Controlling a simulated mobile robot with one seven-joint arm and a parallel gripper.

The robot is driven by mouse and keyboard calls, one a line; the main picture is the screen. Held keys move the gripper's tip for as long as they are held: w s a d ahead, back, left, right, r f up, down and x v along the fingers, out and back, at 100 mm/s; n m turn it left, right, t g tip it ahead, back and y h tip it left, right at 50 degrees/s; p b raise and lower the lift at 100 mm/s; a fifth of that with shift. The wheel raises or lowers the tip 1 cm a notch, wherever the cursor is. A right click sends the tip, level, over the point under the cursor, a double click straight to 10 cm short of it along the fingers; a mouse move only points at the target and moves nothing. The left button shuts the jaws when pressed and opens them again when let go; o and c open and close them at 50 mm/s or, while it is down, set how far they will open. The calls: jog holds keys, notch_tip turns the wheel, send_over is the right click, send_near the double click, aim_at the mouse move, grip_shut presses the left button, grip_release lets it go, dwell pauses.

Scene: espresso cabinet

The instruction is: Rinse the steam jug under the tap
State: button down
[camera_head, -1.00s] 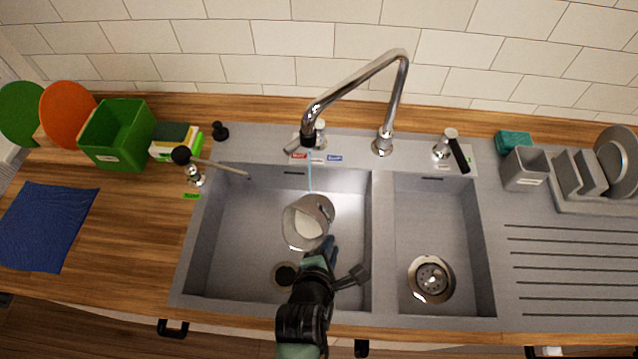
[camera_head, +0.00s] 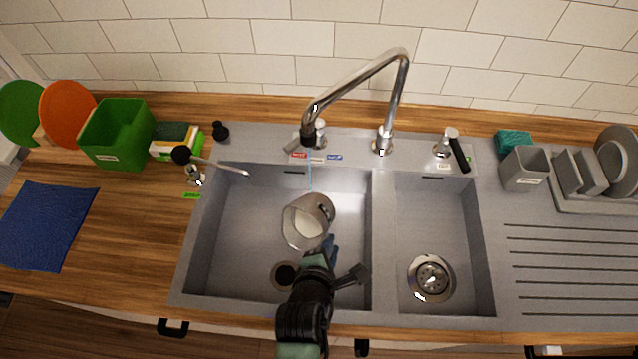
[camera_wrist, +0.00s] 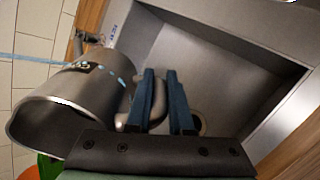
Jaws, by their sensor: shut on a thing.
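The steel steam jug (camera_head: 316,209) is over the left sink basin, tilted with its mouth toward the lower left. Pale liquid or a pale inside shows in it. My gripper (camera_head: 329,252) is shut on the jug's handle, below the jug in the head view. The wrist view shows the jug (camera_wrist: 75,98) at the left and the two blue fingers (camera_wrist: 162,100) around its handle. The tap (camera_head: 388,105) arches over the left basin. A thin blue stream of water (camera_head: 309,172) falls from its spout to the jug; just where it lands I cannot tell.
The left basin (camera_head: 245,215) has walls around the jug, and a divider (camera_head: 383,250) parts it from the empty right basin. A dark-knobbed lever fitting (camera_head: 193,165) stands at the basin's left. A grey dish rack (camera_head: 590,205) stands far right.

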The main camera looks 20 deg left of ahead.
jog(key=shift+r, duration=0.15)
jog(key=shift+p+v, duration=1.15)
jog(key=shift+p, duration=0.05)
jog(key=p+v, duration=0.3)
jog(key=v, duration=0.1)
jog(key=shift+s, duration=0.1)
jog(key=w+d+f+b, duration=0.2)
jog(key=d+f+b, duration=0.2)
jog(key=d+b, duration=0.3)
jog(key=b, duration=0.4)
jog(key=shift+w+d+f+m+h, duration=0.15)
jog(key=shift+w+m+h, duration=0.15)
jog(key=shift+w+m, duration=0.1)
